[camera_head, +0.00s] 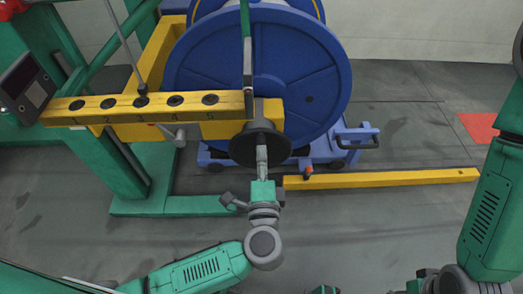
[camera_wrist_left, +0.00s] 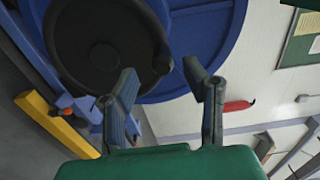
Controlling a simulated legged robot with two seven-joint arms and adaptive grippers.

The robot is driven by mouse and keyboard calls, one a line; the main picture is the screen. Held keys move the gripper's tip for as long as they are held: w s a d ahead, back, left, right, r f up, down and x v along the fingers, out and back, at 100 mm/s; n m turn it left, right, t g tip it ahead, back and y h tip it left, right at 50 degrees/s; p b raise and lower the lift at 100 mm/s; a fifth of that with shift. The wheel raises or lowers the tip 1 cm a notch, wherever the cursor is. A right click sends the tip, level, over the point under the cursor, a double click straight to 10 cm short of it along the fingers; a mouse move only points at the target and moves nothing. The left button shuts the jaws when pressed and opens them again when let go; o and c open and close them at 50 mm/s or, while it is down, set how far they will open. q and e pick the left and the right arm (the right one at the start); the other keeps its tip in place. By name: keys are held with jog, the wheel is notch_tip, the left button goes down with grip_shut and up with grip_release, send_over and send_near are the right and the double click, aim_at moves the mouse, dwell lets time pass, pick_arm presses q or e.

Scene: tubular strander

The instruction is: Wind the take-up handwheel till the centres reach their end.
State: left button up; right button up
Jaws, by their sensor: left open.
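The take-up handwheel (camera_head: 250,150) is a dark round disc at the end of the yellow beam, in front of the blue reel. The reel's centres are not clearly visible. My right arm shows at the right, its gripper out of view.
The large blue reel (camera_head: 315,80) stands behind the wheel. The yellow beam (camera_head: 90,112) has several numbered holes. A small lever (camera_head: 175,135) hangs under it. A blue trolley (camera_head: 357,140) and a yellow floor bar (camera_head: 390,179) lie right of the wheel. The grey floor nearer me is clear.

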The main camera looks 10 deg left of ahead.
pick_arm(q)
jog(key=v, duration=0.9)
jog(key=shift+s, duration=0.15)
